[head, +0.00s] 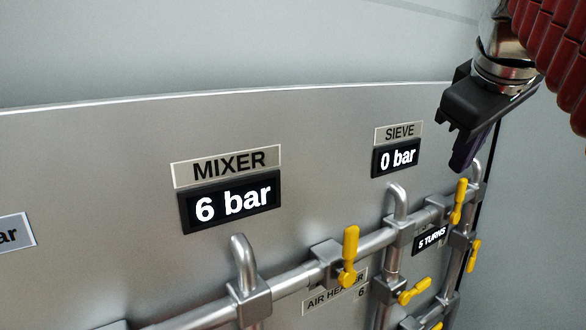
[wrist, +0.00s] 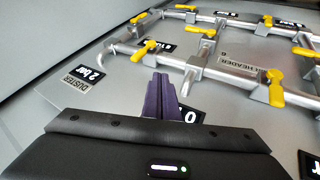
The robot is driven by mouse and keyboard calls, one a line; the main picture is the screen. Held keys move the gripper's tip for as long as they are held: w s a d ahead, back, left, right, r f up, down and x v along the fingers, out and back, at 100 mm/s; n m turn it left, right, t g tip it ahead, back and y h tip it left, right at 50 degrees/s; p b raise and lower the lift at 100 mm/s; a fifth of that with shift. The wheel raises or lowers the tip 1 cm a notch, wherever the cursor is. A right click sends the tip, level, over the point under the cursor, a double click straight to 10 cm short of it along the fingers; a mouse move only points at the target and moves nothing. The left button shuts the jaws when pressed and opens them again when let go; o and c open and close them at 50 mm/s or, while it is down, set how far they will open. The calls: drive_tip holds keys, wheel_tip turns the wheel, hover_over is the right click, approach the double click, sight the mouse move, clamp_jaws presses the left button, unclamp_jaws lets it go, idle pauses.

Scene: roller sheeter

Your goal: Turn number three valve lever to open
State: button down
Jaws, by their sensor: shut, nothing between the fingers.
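Several yellow valve levers sit on grey pipes. In the head view, one lever (head: 350,257) stands upright on the upper pipe near the middle. Another upright lever (head: 458,201) is further right, just below my gripper (head: 464,152). More levers (head: 414,291) (head: 474,255) sit lower right. In the wrist view, levers show at the right (wrist: 276,82), upper middle (wrist: 202,33) and upper left (wrist: 143,48). I cannot read a number three, so I cannot tell which lever it is. My gripper's purple fingers (wrist: 160,98) are shut and empty, apart from the levers.
A grey panel carries the MIXER display (head: 231,201) reading 6 bar and the SIEVE display (head: 398,158) reading 0 bar. A DUSTER display (wrist: 91,73) reads 2 bar. A small sign (head: 432,239) says 5 TURNS. Bent pipe ends (head: 243,255) stick up.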

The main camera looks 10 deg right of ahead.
sight(458, 183)
drive_tip(key=shift+f, duration=0.1)
drive_tip(key=w+d+f, duration=0.4)
drive_tip(key=f, duration=0.1)
drive_tip(key=w+d+f, duration=0.2)
drive_tip(key=d+f, duration=0.1)
drive_tip(key=shift+w, duration=0.25)
drive_tip(key=shift+r, duration=0.1)
idle(0.3)
